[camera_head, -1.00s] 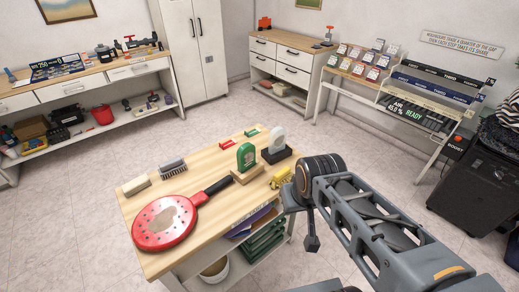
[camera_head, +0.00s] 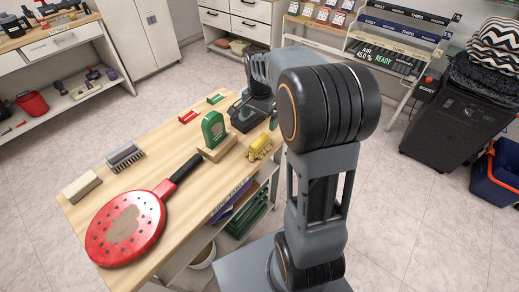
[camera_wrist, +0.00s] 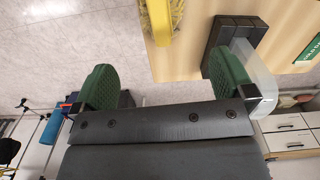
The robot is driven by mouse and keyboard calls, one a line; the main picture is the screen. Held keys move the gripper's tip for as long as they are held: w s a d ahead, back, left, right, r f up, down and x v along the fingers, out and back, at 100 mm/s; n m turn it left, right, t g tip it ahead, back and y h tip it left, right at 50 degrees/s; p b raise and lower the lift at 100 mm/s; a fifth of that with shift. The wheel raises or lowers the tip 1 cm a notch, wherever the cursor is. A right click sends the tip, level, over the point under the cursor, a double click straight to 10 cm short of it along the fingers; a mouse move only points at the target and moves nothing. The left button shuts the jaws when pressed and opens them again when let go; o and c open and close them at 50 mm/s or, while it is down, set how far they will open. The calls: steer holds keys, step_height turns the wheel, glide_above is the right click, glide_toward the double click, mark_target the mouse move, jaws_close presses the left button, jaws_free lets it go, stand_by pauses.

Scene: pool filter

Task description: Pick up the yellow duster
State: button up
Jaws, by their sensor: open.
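The yellow duster (camera_head: 260,147) lies at the right edge of the wooden table top (camera_head: 180,128) in the head view. In the head view my arm hides most of the gripper; one green finger shows just beyond the duster.
A black-based holder with a translucent piece (camera_wrist: 250,75) is close by my right finger in the wrist view. A green block on a wooden stand (camera_head: 213,131) is left of the duster. A red paddle (camera_head: 126,228), a brush (camera_head: 125,157) and an eraser-like block (camera_head: 82,187) lie farther left.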

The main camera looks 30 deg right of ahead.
mark_target(259, 139)
step_height(259, 139, down, 8)
steer(key=shift+w+d+r+b, duration=0.1)
steer(key=shift+b, duration=0.2)
steer(key=shift+f, duration=2.85)
steer(key=shift+c, duration=0.3)
steer(key=c, duration=1)
steer(key=shift+o, duration=0.2)
steer(key=shift+r, duration=0.2)
